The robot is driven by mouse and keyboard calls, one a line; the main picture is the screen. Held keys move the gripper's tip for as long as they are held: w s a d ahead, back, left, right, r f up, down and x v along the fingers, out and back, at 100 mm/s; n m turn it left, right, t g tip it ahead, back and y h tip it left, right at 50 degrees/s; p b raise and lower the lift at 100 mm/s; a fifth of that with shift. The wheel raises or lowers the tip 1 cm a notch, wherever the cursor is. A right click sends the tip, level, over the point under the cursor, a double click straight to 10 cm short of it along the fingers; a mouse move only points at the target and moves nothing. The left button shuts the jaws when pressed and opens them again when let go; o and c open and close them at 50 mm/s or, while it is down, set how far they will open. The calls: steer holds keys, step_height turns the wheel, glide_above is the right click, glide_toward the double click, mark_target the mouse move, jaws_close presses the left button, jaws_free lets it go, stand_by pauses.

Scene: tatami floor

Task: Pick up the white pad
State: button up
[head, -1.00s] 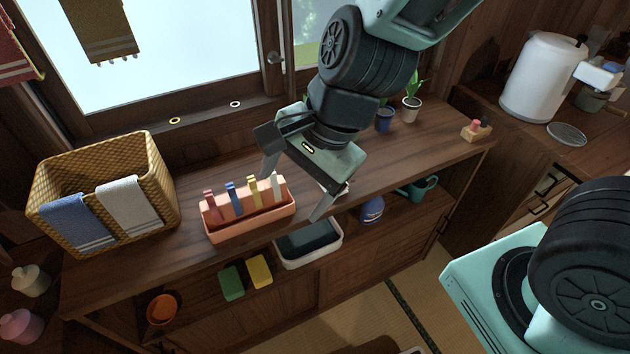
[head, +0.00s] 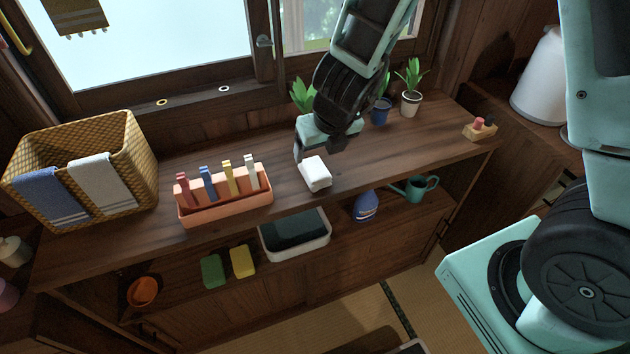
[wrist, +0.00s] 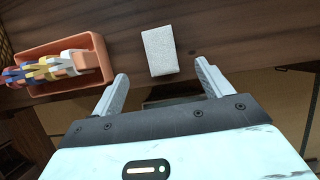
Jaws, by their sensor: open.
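The white pad (head: 315,173) is a small white block lying on the wooden counter, right of the salmon-coloured holder. In the wrist view the white pad (wrist: 160,51) lies ahead of the fingers, roughly centred between them and beyond their tips. My gripper (wrist: 160,80) is open and empty, with one finger to each side of the pad's line. In the head view my gripper (head: 315,150) is just behind the pad; one finger shows at left and the rest of the jaws is partly hidden.
A salmon holder (head: 228,208) with several coloured pegs stands left of the pad. A wicker basket (head: 135,160) with towels is farther left. Potted plants (head: 411,103) stand at the back right. A bin (head: 325,245), a blue bottle (head: 366,206) and a teal watering can (head: 418,187) are on the shelf below.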

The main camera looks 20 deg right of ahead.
mark_target(315, 168)
steer(key=b+x, duration=0.1)
steer(key=x, duration=0.3)
steer(key=shift+w+f+b, duration=0.15)
steer(key=shift+f+b, duration=0.15)
steer(key=shift+b+x, duration=0.85)
steer(key=shift+x, duration=1.7)
steer(key=shift+d+f, duration=0.1)
steer(key=shift+f, duration=0.15)
steer(key=c, duration=1.1)
